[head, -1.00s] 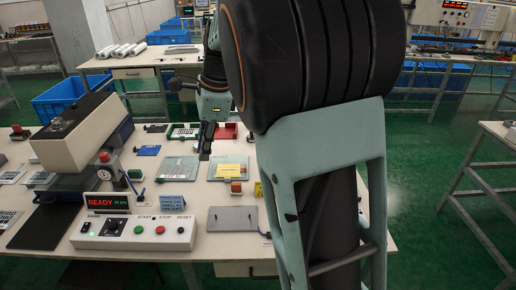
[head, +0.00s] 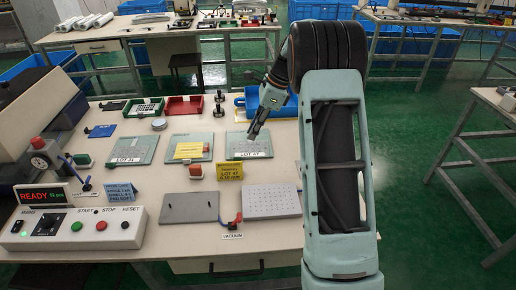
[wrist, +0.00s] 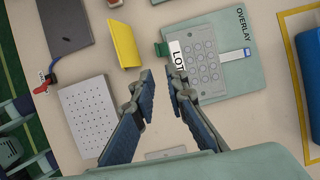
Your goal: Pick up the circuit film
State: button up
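Three pale green mats lie in a row on the bench in the head view. The left mat (head: 118,158) bears a clear sheet with a LOT 47 label. The middle mat (head: 172,157) bears a yellow-orange sheet. The right mat (head: 232,140) has a LOT 47 label; in the wrist view this mat (wrist: 238,78) reads OVERLAY and bears a clear film with rings (wrist: 203,62). I cannot tell which sheet is the circuit film. My gripper (head: 254,135) hangs above the right mat. In the wrist view my gripper (wrist: 162,82) is open and empty, its fingers pointing towards the LOT label.
A yellow tent sign (head: 229,172), a plain grey plate (head: 190,207) and a perforated plate (head: 270,200) stand in front of the mats. A blue bin (head: 240,102) and red tray (head: 184,106) are behind. A control box (head: 75,228) is front left.

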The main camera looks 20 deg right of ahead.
aim_at(242, 154)
jog(key=x, duration=1.1)
jog(key=shift+s+b, duration=0.1)
jog(key=shift+b, duration=0.2)
jog(key=shift+r, duration=0.1)
jog(key=shift+c, duration=0.6)
grip_shut()
